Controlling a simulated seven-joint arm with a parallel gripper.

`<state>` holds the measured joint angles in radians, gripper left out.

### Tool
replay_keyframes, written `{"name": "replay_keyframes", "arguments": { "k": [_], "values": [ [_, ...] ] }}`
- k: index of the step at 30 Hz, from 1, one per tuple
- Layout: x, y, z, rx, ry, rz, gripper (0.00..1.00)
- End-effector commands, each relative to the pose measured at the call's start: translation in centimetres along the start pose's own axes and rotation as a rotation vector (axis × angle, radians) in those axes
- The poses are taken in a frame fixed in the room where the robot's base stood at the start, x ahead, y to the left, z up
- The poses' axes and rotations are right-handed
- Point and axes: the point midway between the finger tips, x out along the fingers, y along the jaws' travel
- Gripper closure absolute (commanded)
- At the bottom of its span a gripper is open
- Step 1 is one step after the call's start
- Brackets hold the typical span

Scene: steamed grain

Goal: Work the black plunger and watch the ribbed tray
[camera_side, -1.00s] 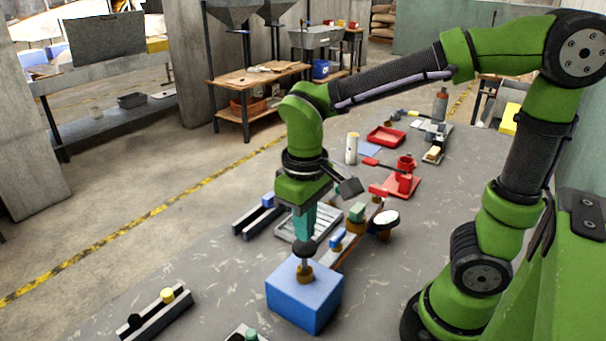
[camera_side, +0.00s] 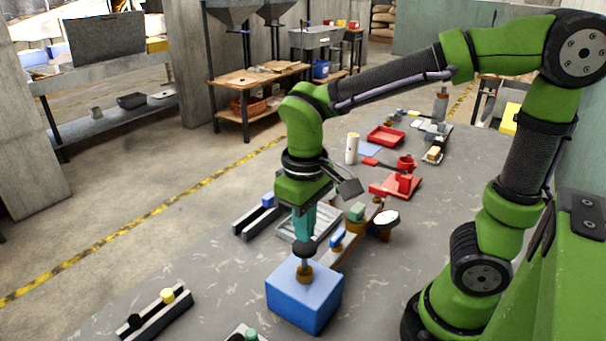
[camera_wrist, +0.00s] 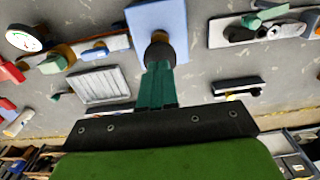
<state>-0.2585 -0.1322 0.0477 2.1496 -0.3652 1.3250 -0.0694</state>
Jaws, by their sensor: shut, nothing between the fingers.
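The black plunger (camera_side: 304,249) is a dark knob standing on a brass collar on top of a blue box (camera_side: 305,300). My gripper (camera_side: 305,238) is shut, its teal fingers pointing down with their tips at the knob, seemingly touching it from above. In the wrist view the teal fingers (camera_wrist: 157,72) lie together against the dark knob (camera_wrist: 159,52) over the blue box (camera_wrist: 172,18). The ribbed tray (camera_side: 318,222) is light grey and lies on the table behind the box, partly hidden by my gripper. Its ribs show fully in the wrist view (camera_wrist: 98,85), and it looks empty.
A plank with a blue handle (camera_side: 337,238), a green block (camera_side: 356,211) and a round white dial (camera_side: 387,218) runs close behind the box. A grey rail with a yellow knob (camera_side: 167,295) lies front left. Red trays stand farther back.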

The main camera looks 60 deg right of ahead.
Motion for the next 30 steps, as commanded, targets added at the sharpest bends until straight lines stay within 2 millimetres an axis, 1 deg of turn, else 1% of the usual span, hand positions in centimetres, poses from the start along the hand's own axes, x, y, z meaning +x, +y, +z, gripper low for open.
{"name": "replay_keyframes", "arguments": {
  "k": [27, 30],
  "values": [
    [4.7, 0.0, 0.0, 0.0, -0.004, 0.001, 1.0],
    [4.6, 0.0, 0.0, 0.0, -0.001, 0.0, 1.0]
  ]
}}
